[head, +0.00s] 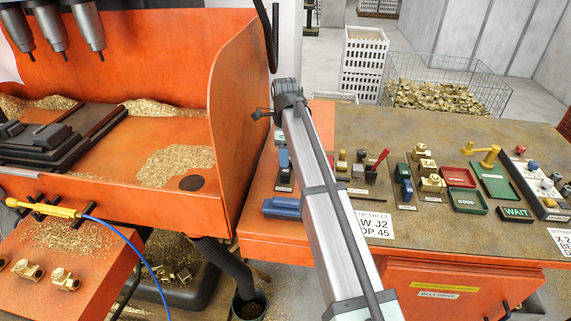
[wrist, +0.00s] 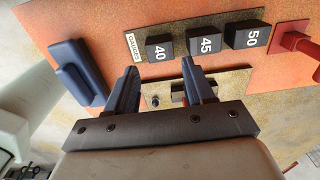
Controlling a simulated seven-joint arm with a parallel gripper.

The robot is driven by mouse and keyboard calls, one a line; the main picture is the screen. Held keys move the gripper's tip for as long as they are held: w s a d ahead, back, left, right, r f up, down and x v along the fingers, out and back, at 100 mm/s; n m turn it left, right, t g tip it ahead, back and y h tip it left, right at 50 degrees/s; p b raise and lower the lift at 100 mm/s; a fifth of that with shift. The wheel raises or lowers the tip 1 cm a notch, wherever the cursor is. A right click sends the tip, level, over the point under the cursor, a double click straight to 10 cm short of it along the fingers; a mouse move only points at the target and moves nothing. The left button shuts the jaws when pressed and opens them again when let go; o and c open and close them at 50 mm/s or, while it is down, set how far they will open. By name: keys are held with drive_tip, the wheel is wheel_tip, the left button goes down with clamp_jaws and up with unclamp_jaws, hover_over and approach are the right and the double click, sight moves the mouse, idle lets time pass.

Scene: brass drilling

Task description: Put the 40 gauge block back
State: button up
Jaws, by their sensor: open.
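In the wrist view, a black gauge block marked 40 (wrist: 159,47) stands at the left end of a row, beside the white GAUGES label (wrist: 133,46). The 45 block (wrist: 203,42) and the 50 block (wrist: 246,36) stand to its right. My gripper (wrist: 163,75) is open, with its two dark blue fingers apart. I see nothing held between them. In the picture, the fingertips lie just below the 40 and 45 blocks; their height above the bench is hard to judge. In the head view, my arm hides most of the gauge row.
A blue object (wrist: 78,72) lies left of the gauges in the wrist view. A red handle (wrist: 300,42) stands at the right. The bench (head: 400,125) holds green trays, a red tray (head: 458,177) and brass parts. The orange machine wall (head: 240,110) rises at left.

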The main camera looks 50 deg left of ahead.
sight(286, 171)
wheel_tip(286, 171, up, 6)
idle(0.4)
drive_tip(key=shift+r, duration=0.1)
